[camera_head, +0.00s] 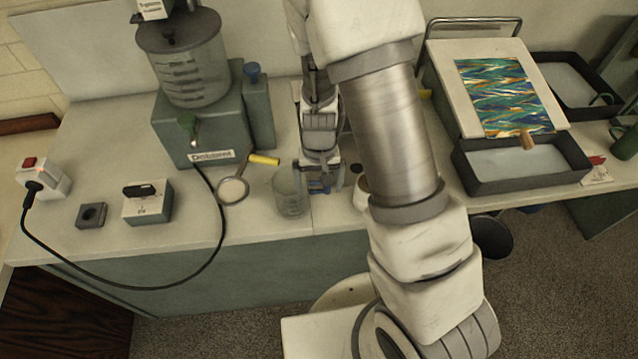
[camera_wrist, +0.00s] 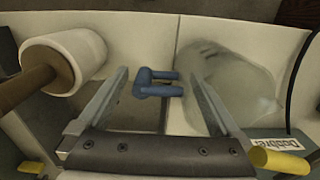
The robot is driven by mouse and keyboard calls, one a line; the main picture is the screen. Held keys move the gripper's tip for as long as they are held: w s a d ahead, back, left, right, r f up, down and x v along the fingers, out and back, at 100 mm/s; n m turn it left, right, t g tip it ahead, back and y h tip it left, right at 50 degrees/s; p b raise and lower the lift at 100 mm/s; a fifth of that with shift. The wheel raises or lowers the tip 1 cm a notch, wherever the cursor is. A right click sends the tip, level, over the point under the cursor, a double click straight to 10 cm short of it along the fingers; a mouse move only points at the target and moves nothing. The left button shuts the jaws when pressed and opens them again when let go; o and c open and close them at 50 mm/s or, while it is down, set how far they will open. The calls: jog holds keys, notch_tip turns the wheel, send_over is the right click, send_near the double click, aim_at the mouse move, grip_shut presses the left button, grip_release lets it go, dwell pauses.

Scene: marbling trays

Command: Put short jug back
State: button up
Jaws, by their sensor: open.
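The short jug (camera_head: 290,196) is clear and stands on the bench near its front edge, left of my gripper in the head view. In the wrist view the jug (camera_wrist: 235,85) lies at the right, partly behind the right finger. A blue C-shaped piece (camera_wrist: 146,84), apparently the jug's handle, shows between the fingers, its two prongs pointing toward the jug. My gripper (camera_wrist: 150,88) is open, pointing down, with the fingers on either side of the blue piece. Whether a finger touches it I cannot tell. In the head view my gripper (camera_head: 320,180) partly hides the handle.
A green dispenser (camera_head: 205,135) with a clear tank stands behind left. A yellow-handled round tool (camera_head: 233,190) lies left of the jug. A white roll with a wooden handle (camera_wrist: 70,60) lies close left in the wrist view. A dark tray (camera_head: 520,183) is at right.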

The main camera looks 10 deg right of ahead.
jog(key=shift+r, duration=0.1)
jog(key=s+d+r+t+y, duration=0.1)
jog(key=s+r, duration=0.1)
jog(key=r, duration=1)
jog(key=s+d+r+t, duration=0.1)
jog(key=s+r, duration=0.2)
jog(key=r, duration=1)
jog(key=s+d+r+t+h, duration=0.1)
jog(key=s+d+r+t, duration=0.2)
jog(key=s+r, duration=0.4)
jog(key=shift+s+d+r+n+t+p, duration=0.2)
jog(key=shift+s+d+n+t+p, duration=0.2)
jog(key=shift+s, duration=0.6)
